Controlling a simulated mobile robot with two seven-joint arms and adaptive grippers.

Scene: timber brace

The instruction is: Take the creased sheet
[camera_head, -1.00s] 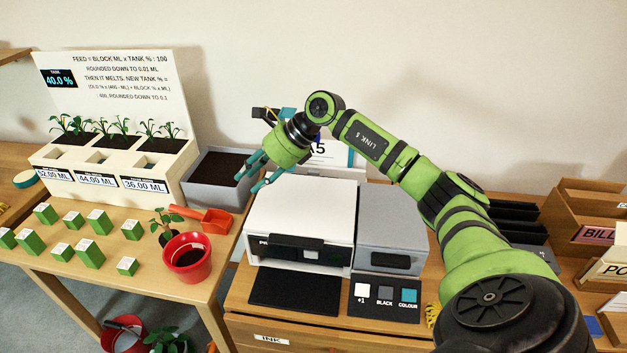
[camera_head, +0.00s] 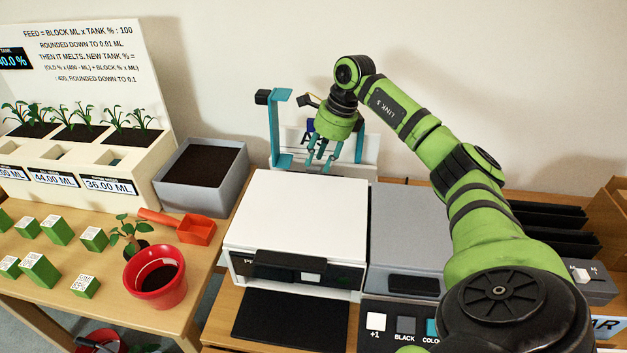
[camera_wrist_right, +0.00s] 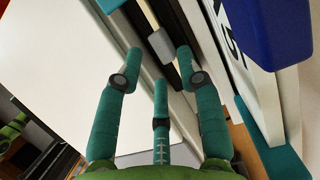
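I cannot make out a creased sheet in either view. The white printer (camera_head: 300,215) stands on the wooden cabinet with its top closed. My right gripper (camera_head: 325,158) hangs fingers-down over the printer's back edge, in front of a white panel. In the right wrist view its teal fingers (camera_wrist_right: 160,55) are spread, with nothing between them. Below them are the edge of the white printer top (camera_wrist_right: 60,70), a dark slot and a small grey block (camera_wrist_right: 160,43). My left gripper is not in view.
A teal stand (camera_head: 275,130) rises behind the printer, left of my gripper. A grey printer section (camera_head: 408,228) adjoins on the right. A soil-filled grey bin (camera_head: 165,196) stands left. A black mat (camera_head: 290,318) lies in front. Wooden trays stand at far right.

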